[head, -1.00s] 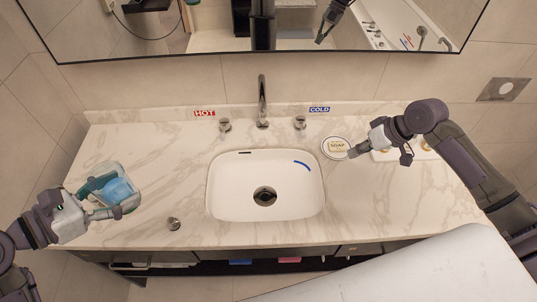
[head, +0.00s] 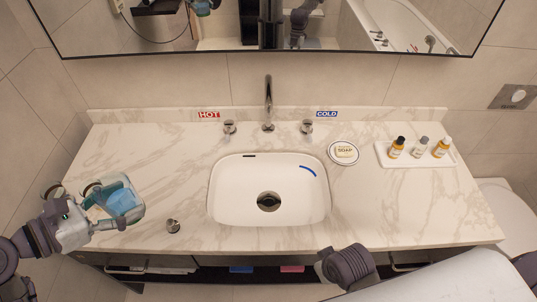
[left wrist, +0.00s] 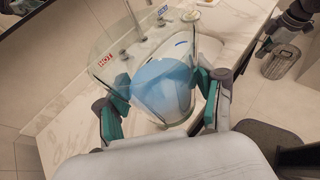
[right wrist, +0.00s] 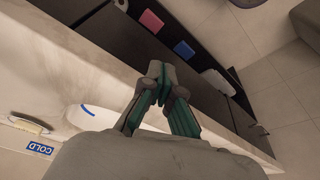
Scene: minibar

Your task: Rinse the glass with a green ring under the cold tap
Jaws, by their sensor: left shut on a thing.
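My left gripper (head: 94,209) is shut on a clear glass (head: 128,186) at the counter's left end. In the left wrist view the glass (left wrist: 112,50) sits between both fingers, with something blue (left wrist: 165,90) in or behind it. The cold tap handle (head: 306,127) stands right of the spout (head: 268,100), by the COLD label (head: 327,114).
The white basin (head: 225,200) is clear, with a blue mark inside. A metal knob (head: 172,226) stands left of it. A soap dish (head: 343,152) and a tray (head: 388,164) of small bottles are at the right. The hot handle (head: 229,127) is left of the spout. The front right counter is free.

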